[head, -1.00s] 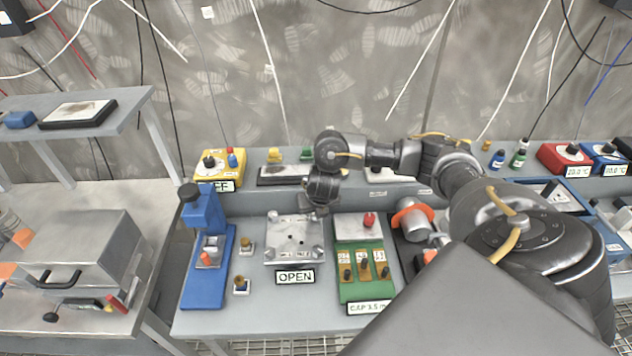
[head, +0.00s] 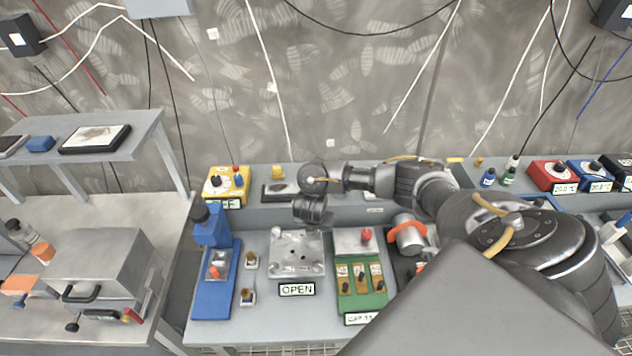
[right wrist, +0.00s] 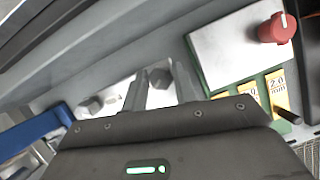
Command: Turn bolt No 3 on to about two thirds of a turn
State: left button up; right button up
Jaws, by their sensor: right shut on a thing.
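The steel plate (head: 283,262) lies on the bench, with an OPEN sign (head: 297,289) at its front edge. My right gripper (head: 316,224) points down at the plate's far right part and covers what is under it. In the right wrist view its two fingers (right wrist: 160,86) are close together, shut on a bolt whose head is mostly hidden between them. Another bolt head (right wrist: 91,104) shows on the plate to the left of the fingers. I cannot read any bolt number. My left gripper is in neither view.
A blue press (head: 212,285) stands left of the plate, with two small brass-coloured parts between. A green block with a red knob (head: 366,236) stands close on the right, beside an orange-collared cylinder (head: 408,235). A yellow switch box (head: 226,185) is behind.

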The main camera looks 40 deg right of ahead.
jog(key=o, duration=1)
jog(key=p+v, duration=0.4)
jog(key=v, duration=0.2)
notch_tip(320, 180, up, 4)
send_over(315, 239)
jog(key=s+a, duration=0.2)
jog(key=shift+w+r+b, duration=0.2)
jog(key=shift+r+b, duration=0.05)
jog(key=shift+b, duration=0.05)
jog(key=shift+d, duration=0.15)
